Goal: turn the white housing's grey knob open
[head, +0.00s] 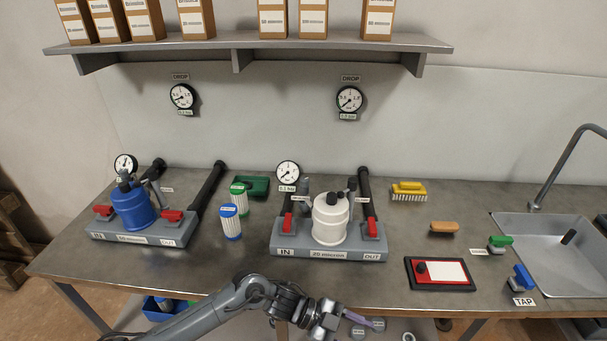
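The white housing (331,222) stands upright on a grey base (328,254) labelled IN, 20 micron and OUT. A small dark knob (331,199) is on its top, and grey fittings (305,193) rise behind it. I cannot tell which of these is the grey knob, or how it is set. Red levers (288,222) flank the housing. My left gripper (343,318) is low at the bottom of the view, in front of the table edge and well clear of the housing. Its finger gap is too unclear to judge. My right gripper is not in view.
A blue housing (133,208) stands left on a similar base. Two filter cartridges (231,223) stand between the units. Bare table lies before the white housing's base.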

